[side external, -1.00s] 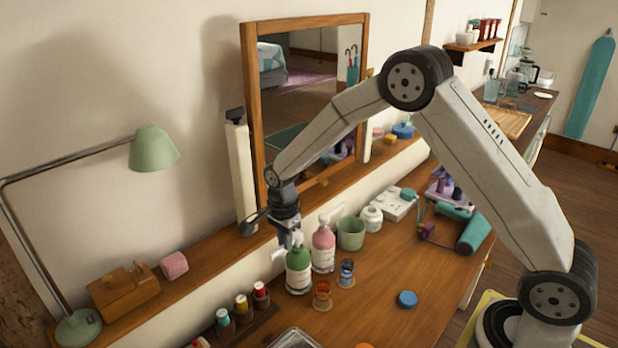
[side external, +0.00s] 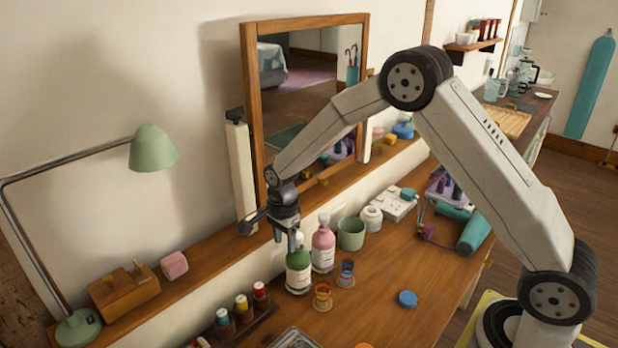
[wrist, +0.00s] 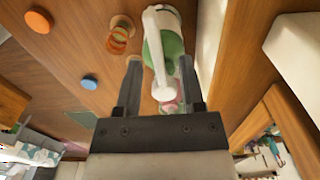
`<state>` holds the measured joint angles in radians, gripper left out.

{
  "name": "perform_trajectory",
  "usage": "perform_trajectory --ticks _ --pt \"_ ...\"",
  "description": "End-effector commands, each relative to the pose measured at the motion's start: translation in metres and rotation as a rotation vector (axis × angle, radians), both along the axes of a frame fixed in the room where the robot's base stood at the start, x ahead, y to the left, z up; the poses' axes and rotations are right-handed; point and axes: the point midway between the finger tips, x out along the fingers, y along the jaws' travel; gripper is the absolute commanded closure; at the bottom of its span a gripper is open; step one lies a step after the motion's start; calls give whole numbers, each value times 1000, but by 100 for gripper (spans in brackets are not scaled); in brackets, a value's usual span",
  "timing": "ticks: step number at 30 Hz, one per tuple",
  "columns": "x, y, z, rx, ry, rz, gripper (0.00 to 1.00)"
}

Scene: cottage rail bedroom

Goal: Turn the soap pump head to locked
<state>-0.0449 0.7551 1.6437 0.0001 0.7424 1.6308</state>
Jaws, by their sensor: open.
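A green soap bottle (side external: 299,273) with a white pump head stands upright on the wooden counter (side external: 375,310). A pink pump bottle (side external: 323,250) stands close beside it. My gripper (side external: 286,243) points down at the top of the green bottle, with its jaws open. In the wrist view, the white pump head (wrist: 157,45) lies lengthwise between the two spread fingers of my gripper (wrist: 160,68), over the green body (wrist: 172,43). Gaps show on both sides of it. The pink bottle is mostly hidden there. I cannot tell any lock mark on the pump.
Two small glasses, one orange (side external: 322,296) and one blue (side external: 346,272), stand in front of the bottles. A green cup (side external: 351,233) and a white jar (side external: 371,218) are to the right. A rack of spools (side external: 242,308) is at left. The counter around the blue disc (side external: 407,299) is clear.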

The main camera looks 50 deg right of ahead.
Motion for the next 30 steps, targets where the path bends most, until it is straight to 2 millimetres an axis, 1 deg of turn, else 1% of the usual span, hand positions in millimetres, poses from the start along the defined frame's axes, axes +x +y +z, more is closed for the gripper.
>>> perform_trajectory --ticks 4,8,15,21,24,30 --pt "0 0 8 0 -2 0 50" --pt "0 0 20 0 -3 0 50" --pt "1 0 52 0 -4 0 50" --pt "0 0 72 0 -2 0 50" --pt "0 0 76 0 -2 0 50" --pt "0 0 78 0 -1 0 50"
